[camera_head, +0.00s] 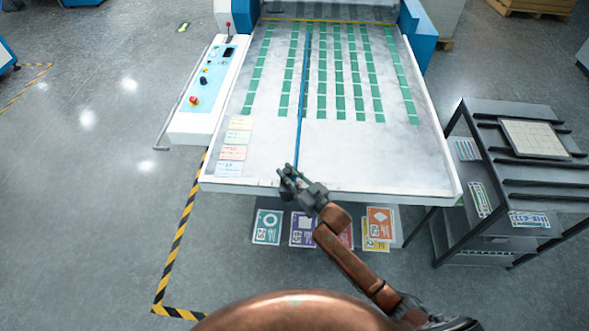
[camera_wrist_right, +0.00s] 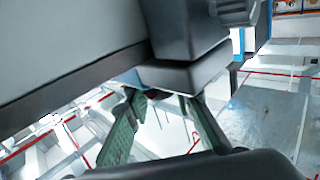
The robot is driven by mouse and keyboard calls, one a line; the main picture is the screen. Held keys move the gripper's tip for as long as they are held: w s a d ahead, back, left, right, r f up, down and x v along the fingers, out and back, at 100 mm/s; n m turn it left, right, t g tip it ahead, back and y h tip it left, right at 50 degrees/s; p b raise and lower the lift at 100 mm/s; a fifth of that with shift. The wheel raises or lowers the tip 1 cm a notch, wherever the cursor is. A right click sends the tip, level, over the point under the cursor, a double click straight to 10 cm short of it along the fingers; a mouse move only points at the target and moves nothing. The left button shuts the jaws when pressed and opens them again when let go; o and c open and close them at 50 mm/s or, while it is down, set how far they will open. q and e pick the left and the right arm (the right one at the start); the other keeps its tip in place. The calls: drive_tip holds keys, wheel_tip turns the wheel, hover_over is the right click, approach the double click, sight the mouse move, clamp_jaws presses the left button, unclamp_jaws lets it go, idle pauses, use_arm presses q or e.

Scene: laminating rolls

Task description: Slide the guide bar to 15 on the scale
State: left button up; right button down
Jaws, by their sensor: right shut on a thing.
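The guide bar (camera_head: 303,100) is a thin blue strip running lengthwise over the white feed table (camera_head: 400,165), left of its middle. My right gripper (camera_head: 289,176) is at the near end of the bar, over the table's front edge, and is shut on that end. In the right wrist view, my right gripper's green-lined fingers (camera_wrist_right: 165,118) reach up to a dark block (camera_wrist_right: 185,78) that hides most of the contact. The numbers of the scale cannot be read in either view. My left gripper is not in view.
Rows of green patches (camera_head: 340,75) cover the table beyond. Several pastel labels (camera_head: 233,138) lie at its left edge. A control panel (camera_head: 208,85) stands left. A dark shelf rack (camera_head: 520,175) stands right. Coloured cards (camera_head: 267,227) show below the front edge.

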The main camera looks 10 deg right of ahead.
drive_tip(key=shift+s+d, duration=0.1)
drive_tip(key=shift+d, duration=0.25)
drive_tip(key=c, duration=1.9)
unclamp_jaws()
drive_tip(key=shift+c, duration=0.2)
drive_tip(key=shift+o, duration=1.4)
drive_tip(key=shift+d, duration=0.1)
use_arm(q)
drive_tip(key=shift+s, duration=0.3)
use_arm(e)
drive_tip(key=v, duration=1.2)
drive_tip(key=shift+f, duration=0.1)
